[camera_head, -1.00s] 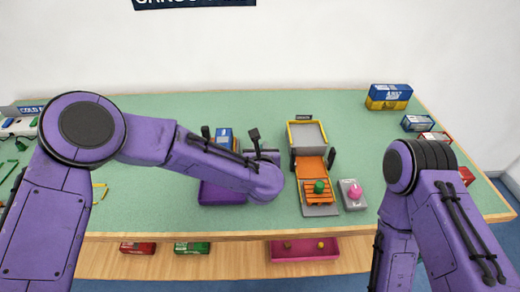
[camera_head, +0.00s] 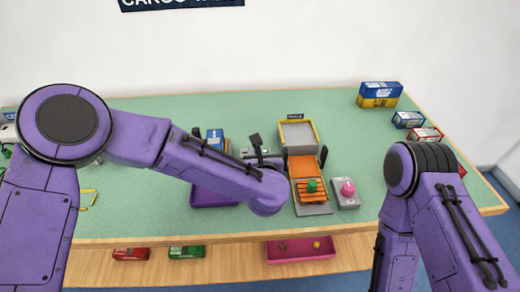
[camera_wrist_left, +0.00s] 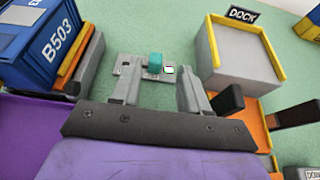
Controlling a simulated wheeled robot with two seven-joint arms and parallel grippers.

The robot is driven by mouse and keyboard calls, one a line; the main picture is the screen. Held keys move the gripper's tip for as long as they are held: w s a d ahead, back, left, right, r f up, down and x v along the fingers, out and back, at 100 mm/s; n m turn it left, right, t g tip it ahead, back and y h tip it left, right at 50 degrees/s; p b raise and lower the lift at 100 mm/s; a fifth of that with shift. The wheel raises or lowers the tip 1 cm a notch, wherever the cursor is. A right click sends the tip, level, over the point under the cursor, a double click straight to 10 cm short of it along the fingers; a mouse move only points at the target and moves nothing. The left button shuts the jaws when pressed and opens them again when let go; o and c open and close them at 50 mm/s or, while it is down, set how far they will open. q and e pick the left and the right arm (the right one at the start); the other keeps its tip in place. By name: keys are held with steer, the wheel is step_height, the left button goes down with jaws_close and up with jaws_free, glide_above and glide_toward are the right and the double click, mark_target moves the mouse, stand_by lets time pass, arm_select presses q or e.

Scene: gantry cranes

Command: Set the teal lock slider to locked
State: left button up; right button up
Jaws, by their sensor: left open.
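The teal lock slider (camera_wrist_left: 155,62) shows in the left wrist view as a small teal block on a grey plate (camera_wrist_left: 128,68). A small magenta, green and white marking (camera_wrist_left: 170,70) is on the plate just right of the block. My left gripper (camera_wrist_left: 160,82) is open and empty. Its two fingers point towards the plate, with the teal block between them in the picture. I cannot tell whether they touch it. In the head view my left arm covers most of this spot. My right arm is at the right, but its gripper is out of sight.
A blue B503 container (camera_wrist_left: 40,45) stands left of the slider plate. A grey dock tray (camera_wrist_left: 243,55) with yellow edges stands to the right, with dark levers (camera_wrist_left: 229,100) beside it. An orange ramp (camera_head: 308,180) and a pink-knobbed grey box (camera_head: 346,192) lie near the front edge.

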arm_select(q)
steer(key=v, duration=0.6)
steer(key=shift+s+r, duration=0.1)
steer(key=shift+s, duration=0.25)
